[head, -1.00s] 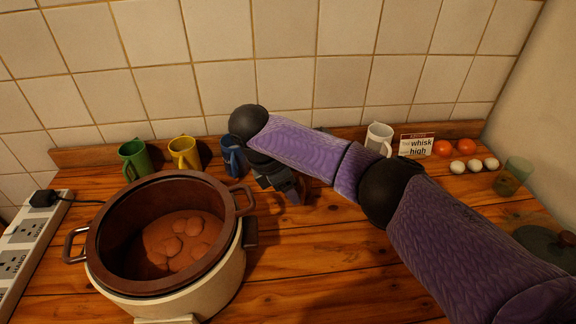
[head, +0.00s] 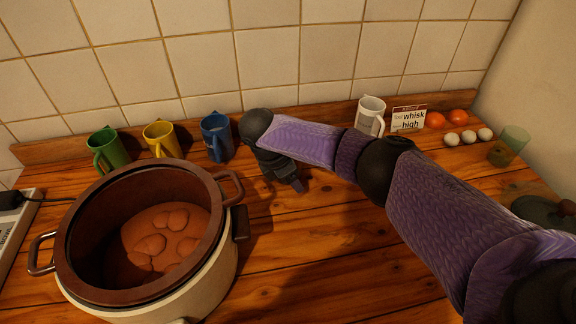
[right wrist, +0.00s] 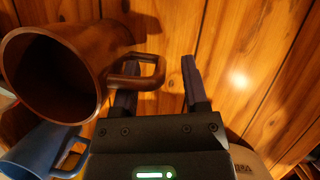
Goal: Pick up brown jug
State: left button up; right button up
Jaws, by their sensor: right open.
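The brown jug (right wrist: 60,70) shows in the right wrist view at upper left, its dark open mouth facing the camera. Its handle (right wrist: 148,72) points right, toward the space between my fingers. In the head view I cannot make out the jug; my right arm covers the counter there. My right gripper (right wrist: 158,92) is open. Its left finger is close to the handle, and I cannot tell whether they touch. In the head view the right gripper (head: 297,186) is low over the counter, right of the blue mug (head: 216,136). My left gripper is out of view.
Yellow (head: 162,139) and green (head: 108,149) mugs stand by the back wall. A large pot (head: 140,240) fills the left front. A white mug (head: 370,115), sign (head: 409,118), eggs (head: 468,137) and a green glass (head: 508,147) stand right. The front middle counter is clear.

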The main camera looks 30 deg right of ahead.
grip_shut()
jog(key=shift+r, duration=0.1)
dwell(1.2)
